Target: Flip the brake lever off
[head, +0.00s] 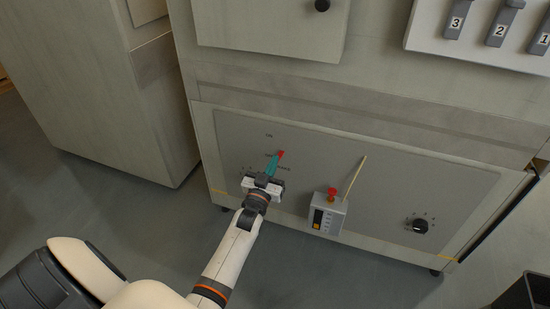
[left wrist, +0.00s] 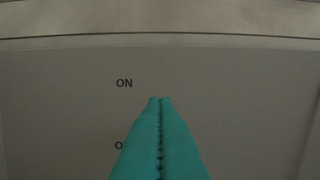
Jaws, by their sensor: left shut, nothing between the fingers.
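The brake lever shows only as a red tip (head: 281,154) on the grey lower panel (head: 310,150), just past my left fingertips. The rest of it is hidden behind my gripper, so its position is hard to tell. My left gripper (head: 273,165) has its teal fingers shut with nothing between them, in front of the panel. In the left wrist view the shut fingers (left wrist: 160,102) point at the panel. An "ON" label (left wrist: 124,83) is up and left of the fingertips. A lower label starting with "O" is partly covered. No lever is visible there. My right gripper is out of view.
Right of my gripper, a small control box (head: 327,216) with a red button (head: 331,193) sticks out beside a thin yellowish rod (head: 354,178). A black knob (head: 419,226) is farther right. Numbered switches (head: 497,27) are above. A dark bin (head: 526,294) stands at lower right.

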